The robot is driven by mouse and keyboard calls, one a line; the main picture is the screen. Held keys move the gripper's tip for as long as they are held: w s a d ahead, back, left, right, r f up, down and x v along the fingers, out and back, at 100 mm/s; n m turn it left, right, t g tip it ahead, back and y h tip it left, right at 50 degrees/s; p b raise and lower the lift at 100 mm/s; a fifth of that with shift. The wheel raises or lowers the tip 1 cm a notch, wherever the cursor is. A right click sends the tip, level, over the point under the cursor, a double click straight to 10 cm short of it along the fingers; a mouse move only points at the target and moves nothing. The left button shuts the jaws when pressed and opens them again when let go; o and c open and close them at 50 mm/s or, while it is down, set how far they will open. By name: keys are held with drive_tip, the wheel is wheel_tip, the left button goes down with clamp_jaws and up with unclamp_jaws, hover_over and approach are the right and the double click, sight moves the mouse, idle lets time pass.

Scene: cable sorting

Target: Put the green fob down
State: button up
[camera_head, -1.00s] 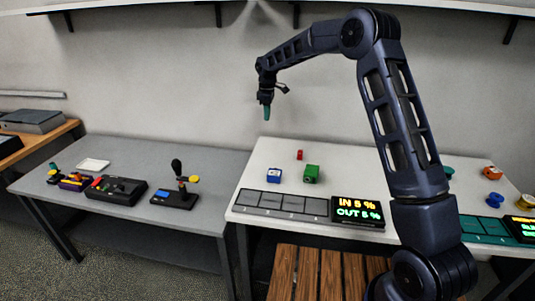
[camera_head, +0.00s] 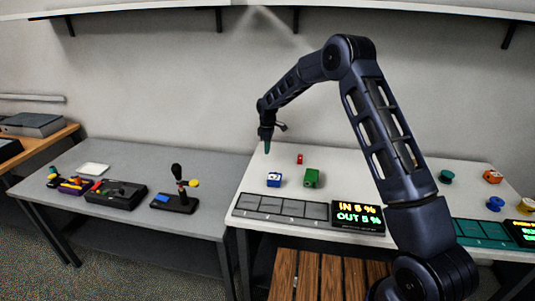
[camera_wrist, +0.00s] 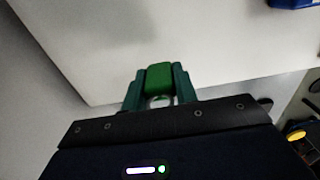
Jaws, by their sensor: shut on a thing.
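My gripper (camera_head: 267,146) hangs pointing down at the back left part of the white table (camera_head: 232,213). In the wrist view, my gripper (camera_wrist: 160,90) is shut on the green fob (camera_wrist: 159,77), which sits between the two dark green fingers. A ring-like part shows below the fob's green body. In the head view the fob is too small to tell from the fingertips. Whether it touches the table cannot be told.
A row of grey pads (camera_head: 282,208) and a lit display (camera_head: 357,216) lie at the front. A grey table (camera_head: 130,200) with joystick devices (camera_head: 178,196) stands left.

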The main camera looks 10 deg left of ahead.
drive_tip(key=shift+f, duration=1.7)
drive_tip(key=shift+f, duration=0.1)
drive_tip(key=o, duration=0.9)
drive_tip(key=shift+o, duration=0.2)
